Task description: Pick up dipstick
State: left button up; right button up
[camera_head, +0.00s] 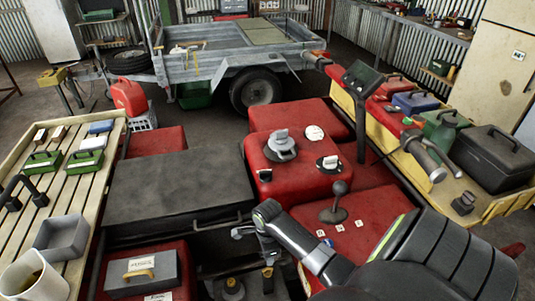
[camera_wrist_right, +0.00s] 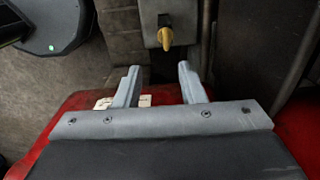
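A small yellow-topped piece (camera_head: 268,272) stands in the dark engine gap at the bottom middle of the head view; it may be the dipstick. In the right wrist view a yellow knob (camera_wrist_right: 166,38) sits on a grey block (camera_wrist_right: 165,12) beyond the fingertips. I cannot tell for sure that it is the same part. My right gripper (camera_wrist_right: 157,78) is open, with nothing between its two grey fingers. It is above a red surface (camera_wrist_right: 72,103) with a white label, apart from the knob. My left gripper is not in view.
A trailer (camera_head: 230,62) stands behind.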

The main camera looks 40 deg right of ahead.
aim_at(268, 268)
jog(key=shift+w+d+f+b, duration=0.1)
jog(key=shift+w+f+b, duration=0.05)
jog(key=shift+f, duration=1.55)
jog(key=shift+w+d+f+b, duration=0.1)
jog(key=shift+w+d+f, duration=0.05)
jog(key=shift+f, duration=1.55)
jog(key=shift+w+d+f+b, duration=0.1)
jog(key=shift+w+f+b, duration=0.05)
jog(key=shift+f, duration=1.55)
grip_shut()
